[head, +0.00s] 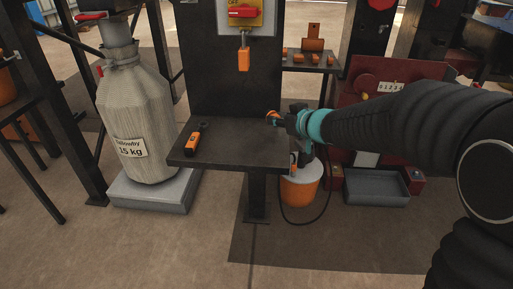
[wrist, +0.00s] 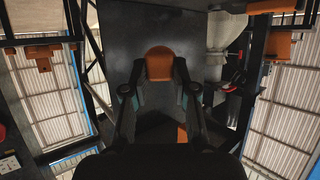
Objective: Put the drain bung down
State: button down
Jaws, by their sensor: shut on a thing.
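The drain bung is the orange, rounded piece (wrist: 159,62) between my fingertips in the wrist view. In the head view it shows as a small orange shape (head: 272,117) at the tip of my gripper (head: 280,119). My gripper, also in the wrist view (wrist: 159,70), is shut on it. It reaches in from the right, at the right edge of the small dark table (head: 235,148). The bung looks to be held above the table top; the exact gap cannot be told. The fingers hide part of the bung.
An orange handheld device (head: 192,142) lies on the table's left part; the middle is bare. A dark upright panel (head: 215,75) with an orange pendant (head: 244,60) stands behind. A bulky sack (head: 140,115) stands left, an orange bucket (head: 302,188) lower right.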

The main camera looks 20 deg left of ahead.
jog(key=b, duration=0.1)
send_over(257, 157)
notch_tip(257, 157, down, 4)
jog(key=shift+s+f, duration=0.1)
jog(key=shift+f+b, duration=0.85)
jog(key=shift+f, duration=1.1)
jog(key=shift+f, duration=0.15)
jog(key=c, duration=0.9)
grip_release()
